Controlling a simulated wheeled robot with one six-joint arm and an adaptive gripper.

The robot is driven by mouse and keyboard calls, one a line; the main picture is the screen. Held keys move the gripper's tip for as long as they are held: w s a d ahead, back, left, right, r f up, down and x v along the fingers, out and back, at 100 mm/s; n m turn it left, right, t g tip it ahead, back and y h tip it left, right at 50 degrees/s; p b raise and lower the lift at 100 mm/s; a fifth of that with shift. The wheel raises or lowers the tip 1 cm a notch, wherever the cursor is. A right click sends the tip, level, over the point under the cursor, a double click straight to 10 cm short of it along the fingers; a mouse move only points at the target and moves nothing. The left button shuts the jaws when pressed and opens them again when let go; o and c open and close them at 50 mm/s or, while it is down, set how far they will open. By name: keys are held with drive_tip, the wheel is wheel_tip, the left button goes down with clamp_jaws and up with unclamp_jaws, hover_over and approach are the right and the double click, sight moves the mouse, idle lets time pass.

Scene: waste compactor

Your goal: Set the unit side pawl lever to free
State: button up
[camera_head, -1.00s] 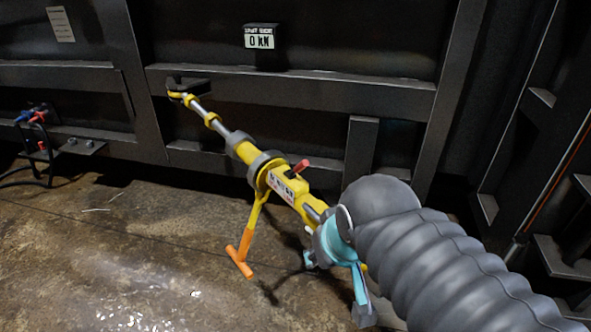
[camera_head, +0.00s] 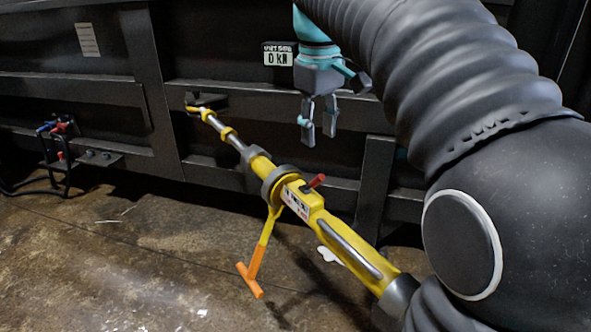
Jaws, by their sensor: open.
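A yellow ratchet tensioner (camera_head: 303,206) with grey collars runs diagonally from the dark steel wall toward the lower right. A small red lever (camera_head: 317,181) stands up from its body beside a white label (camera_head: 296,203); this looks like a pawl lever, and its setting cannot be read. An orange T-handle (camera_head: 251,279) hangs down from the tensioner on a yellow arm. My gripper (camera_head: 319,129) is open and empty, pointing down, above the red lever in the picture and apart from it. The lower right end of the tensioner is hidden behind my arm.
A display reading 0 kN (camera_head: 279,57) is on the wall behind, close to my gripper in the picture. A hook end (camera_head: 200,106) meets the wall bracket. Red and blue hose couplings (camera_head: 57,129) sit at left. The concrete floor (camera_head: 110,260) at lower left is clear.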

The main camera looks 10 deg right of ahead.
sight(317, 180)
drive_tip(key=shift+n, duration=0.3)
drive_tip(key=f+b, duration=0.1)
drive_tip(key=f, duration=0.3)
drive_tip(key=w+f+b, duration=0.1)
drive_tip(key=f, duration=0.3)
drive_tip(key=w+d+f+b, duration=0.1)
drive_tip(key=f+b, duration=0.1)
drive_tip(key=f, duration=0.3)
drive_tip(key=shift+w, duration=0.2)
clamp_jaws()
